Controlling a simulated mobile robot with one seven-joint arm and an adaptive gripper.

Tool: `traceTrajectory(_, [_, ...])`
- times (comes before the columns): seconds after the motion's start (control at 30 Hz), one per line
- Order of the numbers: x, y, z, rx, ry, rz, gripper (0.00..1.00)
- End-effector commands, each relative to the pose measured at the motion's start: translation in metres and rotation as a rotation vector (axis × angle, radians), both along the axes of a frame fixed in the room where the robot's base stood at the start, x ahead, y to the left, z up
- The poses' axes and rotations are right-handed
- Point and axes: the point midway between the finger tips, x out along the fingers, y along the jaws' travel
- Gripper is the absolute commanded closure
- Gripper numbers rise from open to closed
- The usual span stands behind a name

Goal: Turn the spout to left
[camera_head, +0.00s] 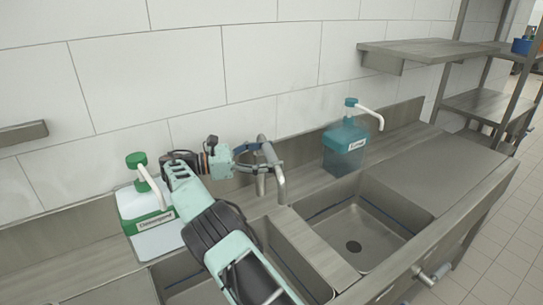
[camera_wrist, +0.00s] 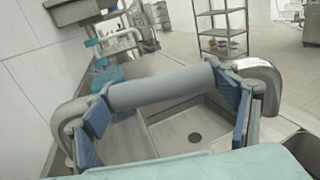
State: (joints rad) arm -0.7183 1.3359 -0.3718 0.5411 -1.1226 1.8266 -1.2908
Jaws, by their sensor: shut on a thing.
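The grey metal spout (camera_head: 279,183) rises behind the double sink and bends over to its right, its lower end near the divider between the basins. My gripper (camera_head: 258,155) is shut on the upper part of the spout, with its blue-padded fingers around it. In the wrist view, the spout (camera_wrist: 160,89) shows as a thick grey tube between the two fingers of my gripper (camera_wrist: 160,102). My arm hides much of the left basin and part of the spout's base.
A teal soap bottle (camera_head: 345,147) with a white pump nozzle stands right of the spout. A green-and-white bottle (camera_head: 145,222) stands at the left, close to my arm. The right basin (camera_head: 353,247) is empty. Wall tiles rise behind, with a metal shelf (camera_head: 425,50) at upper right.

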Motion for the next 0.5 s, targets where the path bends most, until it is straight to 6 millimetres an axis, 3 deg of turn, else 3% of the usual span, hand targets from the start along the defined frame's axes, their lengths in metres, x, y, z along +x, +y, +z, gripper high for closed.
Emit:
traceTrajectory(0.4, [-0.0004,0.0002,-0.0003,0.000,0.001,-0.003,0.64])
traceTrajectory(0.43, [-0.0004,0.0002,-0.0003,0.000,0.001,-0.002,0.20])
traceTrajectory(0.5, [-0.0003,0.0002,-0.0002,0.000,0.001,-0.002,0.12])
